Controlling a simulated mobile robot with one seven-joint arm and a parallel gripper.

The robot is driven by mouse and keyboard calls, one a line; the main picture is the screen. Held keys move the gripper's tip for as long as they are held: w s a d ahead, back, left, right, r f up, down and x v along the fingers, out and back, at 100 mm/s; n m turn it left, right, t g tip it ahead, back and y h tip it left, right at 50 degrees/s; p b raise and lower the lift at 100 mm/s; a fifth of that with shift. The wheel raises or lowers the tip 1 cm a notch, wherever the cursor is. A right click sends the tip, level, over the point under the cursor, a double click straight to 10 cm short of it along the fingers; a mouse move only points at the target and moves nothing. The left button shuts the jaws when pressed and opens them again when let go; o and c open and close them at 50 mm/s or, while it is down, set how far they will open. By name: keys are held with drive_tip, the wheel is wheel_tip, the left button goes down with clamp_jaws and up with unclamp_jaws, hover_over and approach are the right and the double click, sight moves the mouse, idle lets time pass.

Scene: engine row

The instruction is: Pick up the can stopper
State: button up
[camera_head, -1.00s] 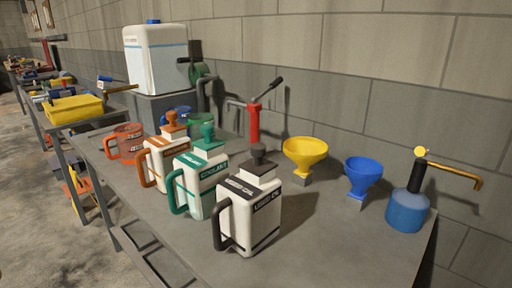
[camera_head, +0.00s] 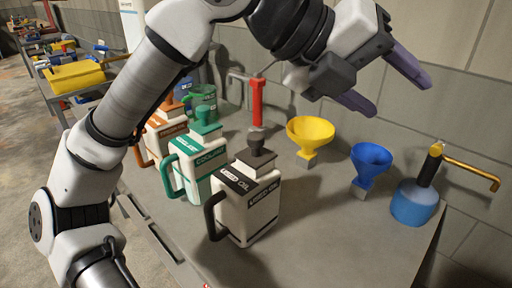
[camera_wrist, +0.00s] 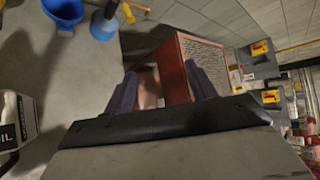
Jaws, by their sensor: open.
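Three white cans with handles stand in a row on the grey bench. The nearest, the used oil can (camera_head: 248,208), has a dark grey stopper (camera_head: 256,152) seated on top. The coolant can (camera_head: 205,160) has a green stopper (camera_head: 207,117), and the can behind it has an orange stopper (camera_head: 172,106), partly hidden by my arm. My gripper (camera_head: 395,95) is open and empty, above and to the right of the cans, over the funnels. In the wrist view my gripper (camera_wrist: 162,88) has nothing between its fingers; part of the oil can (camera_wrist: 14,122) shows at the left edge.
A yellow funnel (camera_head: 311,132), a blue funnel (camera_head: 370,165) and a blue oiler (camera_head: 415,204) with a brass spout stand right of the cans. A red hand pump (camera_head: 257,102) is behind them, near the block wall. The bench front right is clear.

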drive_tip(key=w+a+f+n+t+y, duration=0.2)
drive_tip(key=w+f+n+y, duration=0.25)
drive_tip(key=w+y, duration=0.2)
drive_tip(key=n+t+y+p, duration=0.1)
drive_tip(key=n+y+p, duration=0.1)
drive_tip(key=n+y, duration=0.5)
approach(257, 135)
drive_tip(key=shift+m, duration=0.25)
drive_tip(key=x, duration=0.3)
drive_tip(key=p+x, duration=0.1)
drive_tip(key=x, duration=0.1)
drive_tip(key=shift+s+f, duration=0.1)
drive_tip(key=shift+f, duration=0.35)
drive_tip(key=shift+p+x, duration=1.5)
drive_tip(key=shift+x, duration=1.2)
drive_tip(key=shift+r, duration=0.15)
drive_tip(key=c, duration=1.1)
wheel_tip(257, 135, up, 20)
drive_tip(key=b, duration=0.3)
